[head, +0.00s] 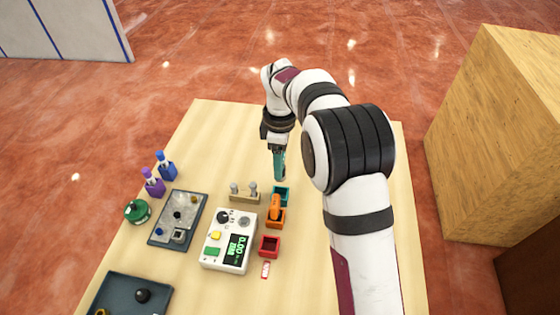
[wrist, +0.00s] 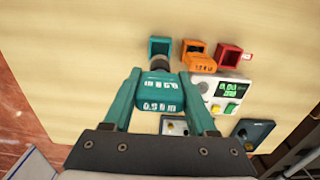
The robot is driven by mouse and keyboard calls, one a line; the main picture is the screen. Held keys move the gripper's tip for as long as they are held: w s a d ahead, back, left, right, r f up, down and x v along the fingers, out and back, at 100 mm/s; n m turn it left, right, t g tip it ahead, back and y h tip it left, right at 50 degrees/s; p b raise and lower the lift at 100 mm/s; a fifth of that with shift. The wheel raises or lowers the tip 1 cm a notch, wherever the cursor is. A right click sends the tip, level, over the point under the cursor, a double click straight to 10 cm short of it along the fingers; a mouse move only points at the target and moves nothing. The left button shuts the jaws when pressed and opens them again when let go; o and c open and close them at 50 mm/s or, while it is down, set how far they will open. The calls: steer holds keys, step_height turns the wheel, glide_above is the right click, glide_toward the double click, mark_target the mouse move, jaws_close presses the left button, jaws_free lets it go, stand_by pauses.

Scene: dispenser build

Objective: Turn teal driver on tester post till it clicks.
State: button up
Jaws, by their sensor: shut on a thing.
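My gripper (head: 278,160) is shut on the teal driver (wrist: 158,92), which sits between its two teal fingers in the wrist view. The driver's black nose points toward the empty-looking teal holder (head: 282,195), which also shows in the wrist view (wrist: 160,47). In the head view the driver hangs just above and behind that holder; its tip is hard to make out. The white tester (head: 229,240) stands to the front left, with a green display reading 0.00. A round grey post (head: 244,222) and a black knob (head: 222,217) are on its top.
An orange driver (head: 275,208) stands in the orange holder beside the teal one. The red holder (head: 269,247) looks empty. The back of the table is clear.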

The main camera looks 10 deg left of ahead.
jaws_close()
steer(key=s+a+n, duration=0.6)
steer(key=s+a, duration=0.1)
steer(key=s, duration=0.4)
steer(key=shift+w+a+f, duration=0.1)
steer(key=shift+w+f, duration=0.05)
steer(key=shift+f, duration=0.9)
steer(key=shift+w+a+f, duration=0.1)
steer(key=shift+f, duration=0.9)
steer(key=shift+f, duration=0.85)
steer(key=m, duration=0.3)
steer(key=shift+r, duration=0.15)
